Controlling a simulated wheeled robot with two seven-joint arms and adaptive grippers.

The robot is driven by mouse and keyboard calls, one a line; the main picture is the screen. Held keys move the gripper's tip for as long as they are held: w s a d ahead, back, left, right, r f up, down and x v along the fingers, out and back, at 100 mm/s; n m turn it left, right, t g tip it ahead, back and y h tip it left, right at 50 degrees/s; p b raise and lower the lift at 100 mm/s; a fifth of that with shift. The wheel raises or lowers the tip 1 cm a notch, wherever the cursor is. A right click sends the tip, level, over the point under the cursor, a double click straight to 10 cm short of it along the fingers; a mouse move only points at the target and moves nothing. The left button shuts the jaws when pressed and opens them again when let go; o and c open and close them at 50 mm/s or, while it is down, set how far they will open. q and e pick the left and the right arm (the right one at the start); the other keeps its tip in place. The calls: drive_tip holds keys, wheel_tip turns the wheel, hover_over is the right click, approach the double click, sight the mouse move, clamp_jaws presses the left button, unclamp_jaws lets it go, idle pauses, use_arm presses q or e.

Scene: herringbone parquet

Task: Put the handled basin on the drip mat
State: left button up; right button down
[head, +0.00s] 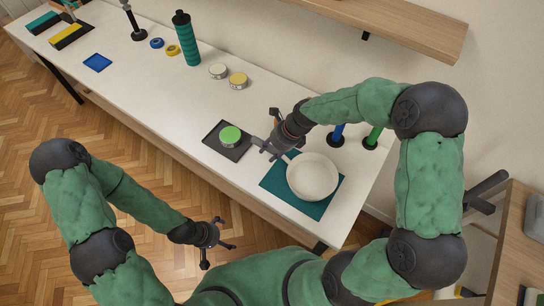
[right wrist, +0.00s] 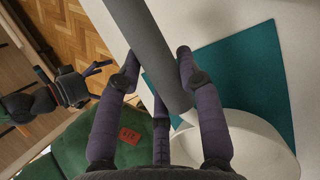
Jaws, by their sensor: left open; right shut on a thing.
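The handled basin is a round white pan (head: 313,177) with a dark grey handle (right wrist: 150,50). My right gripper (head: 270,149) is shut on the handle. In the head view the basin lies over the teal drip mat (head: 309,209), with mat showing around it. In the right wrist view the white bowl (right wrist: 255,145) covers part of the mat (right wrist: 255,70); I cannot tell whether it touches. My left gripper (head: 219,255) is open and empty, beyond the table's front edge above the floor.
A black square mat with a green-topped round thing (head: 230,135) lies left of the basin. Blue and green upright things (head: 374,137) stand behind it. Two small tins (head: 238,80), a teal bottle (head: 187,40) and a blue square (head: 97,62) are further left. A wall shelf (head: 400,25) overhangs.

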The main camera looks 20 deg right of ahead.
wheel_tip(320, 180, down, 4)
drive_tip(key=shift+d+r+b, duration=0.15)
drive_tip(key=shift+b, duration=0.75)
drive_tip(key=shift+r, duration=0.1)
drive_tip(key=c, duration=0.8)
unclamp_jaws()
drive_tip(key=p+v, duration=0.4)
drive_tip(key=v, duration=0.8)
